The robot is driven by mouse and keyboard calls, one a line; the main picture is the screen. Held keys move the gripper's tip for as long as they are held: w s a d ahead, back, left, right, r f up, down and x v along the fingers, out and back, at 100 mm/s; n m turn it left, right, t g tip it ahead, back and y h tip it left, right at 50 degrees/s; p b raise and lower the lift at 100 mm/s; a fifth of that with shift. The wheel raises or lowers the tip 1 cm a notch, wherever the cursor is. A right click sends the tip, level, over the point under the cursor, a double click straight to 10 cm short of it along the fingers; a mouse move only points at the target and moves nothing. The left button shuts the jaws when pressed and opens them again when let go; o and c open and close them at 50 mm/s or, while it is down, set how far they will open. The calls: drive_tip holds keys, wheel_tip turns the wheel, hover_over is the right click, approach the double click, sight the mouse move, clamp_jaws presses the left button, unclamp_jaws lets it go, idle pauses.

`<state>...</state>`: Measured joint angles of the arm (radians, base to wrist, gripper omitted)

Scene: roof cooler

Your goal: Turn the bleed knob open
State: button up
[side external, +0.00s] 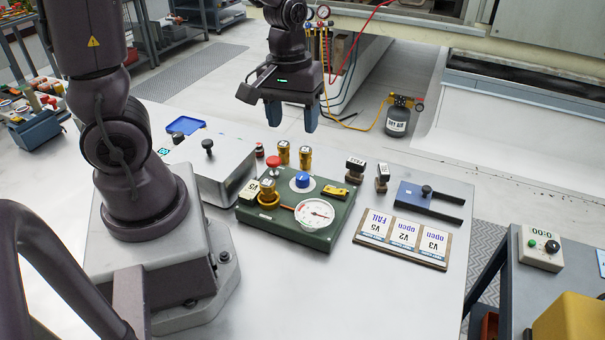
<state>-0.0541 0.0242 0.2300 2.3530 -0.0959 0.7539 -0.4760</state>
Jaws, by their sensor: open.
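A green test box (275,233) sits on the metal table with a round white gauge (314,214) at its front. A blue knob (302,179) on a white disc is on its top, and a red knob (272,162) stands to its left. No readable label shows which one is the bleed knob. A yellow lever or handle (335,191) lies to the right of the blue knob. My gripper (292,121) hangs above and behind the box, with its blue fingers apart, empty and touching nothing.
A grey lidded case (213,170) stands left of the box. Brass cylinders (305,158) stand behind it. Two stamps (382,178), a blue clamp-like tool (415,195) and a card board (400,238) reading FAIL, open, open are to the right. The table front is clear.

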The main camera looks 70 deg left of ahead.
sight(302, 176)
drive_tip(key=w+a+f+n, duration=0.1)
drive_tip(key=f+n, duration=0.2)
drive_tip(key=f, duration=0.3)
drive_tip(key=w+a+f+n, duration=0.1)
drive_tip(key=a+f+n, duration=0.1)
drive_tip(key=f+n, duration=0.2)
drive_tip(key=w+a+f+n, duration=0.1)
drive_tip(key=f+n, duration=0.2)
drive_tip(key=f, duration=0.4)
drive_tip(key=shift+w+a+f+n+y, duration=0.25)
drive_tip(key=shift+a+f+n+y, duration=0.1)
drive_tip(key=shift+a+n+y, duration=0.05)
drive_tip(key=c, duration=0.9)
drive_tip(key=shift+c, duration=0.2)
